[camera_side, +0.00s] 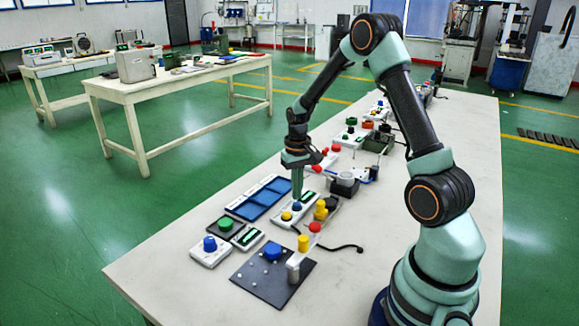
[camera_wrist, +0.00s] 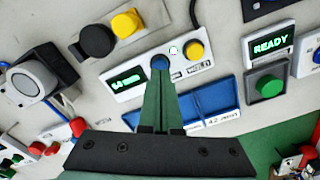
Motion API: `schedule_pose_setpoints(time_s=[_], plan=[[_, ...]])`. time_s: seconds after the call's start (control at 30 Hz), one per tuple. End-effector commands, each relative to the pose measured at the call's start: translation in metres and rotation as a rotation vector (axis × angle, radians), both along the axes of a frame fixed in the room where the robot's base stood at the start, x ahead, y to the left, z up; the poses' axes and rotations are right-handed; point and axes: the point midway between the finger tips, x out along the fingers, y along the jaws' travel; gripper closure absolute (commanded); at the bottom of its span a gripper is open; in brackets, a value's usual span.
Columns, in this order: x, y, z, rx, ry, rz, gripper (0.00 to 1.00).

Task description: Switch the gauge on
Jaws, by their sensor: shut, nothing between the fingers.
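The gauge is most likely the white box (camera_side: 307,207) below my gripper in the side view. In the wrist view this box (camera_wrist: 143,73) has a lit green display (camera_wrist: 127,79), a blue button (camera_wrist: 160,62), a yellow button (camera_wrist: 193,49) and a small pale light (camera_wrist: 172,50). The small print on it is hard to read. My gripper (camera_side: 297,197) points down, shut and empty, with its tips at the blue button (camera_side: 297,206). In the wrist view the gripper tips (camera_wrist: 159,74) partly cover that button. Whether they touch or press it cannot be told.
A blue compartment tray (camera_side: 258,198) lies beside the box. A unit with a READY display (camera_wrist: 269,44) and a green button (camera_wrist: 269,86) stands to the right in the wrist view. Yellow and black knobs (camera_wrist: 126,22) are close by. The table's front right is clear.

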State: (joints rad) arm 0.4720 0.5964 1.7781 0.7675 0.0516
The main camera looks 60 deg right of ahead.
Motion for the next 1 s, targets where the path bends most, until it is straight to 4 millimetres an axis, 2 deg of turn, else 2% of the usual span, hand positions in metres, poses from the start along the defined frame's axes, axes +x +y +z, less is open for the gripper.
schedule_pose_setpoints(time_s=[1.0], plan=[[0.000,0.000,0.074,-0.001,-0.003,0.000,1.00]])
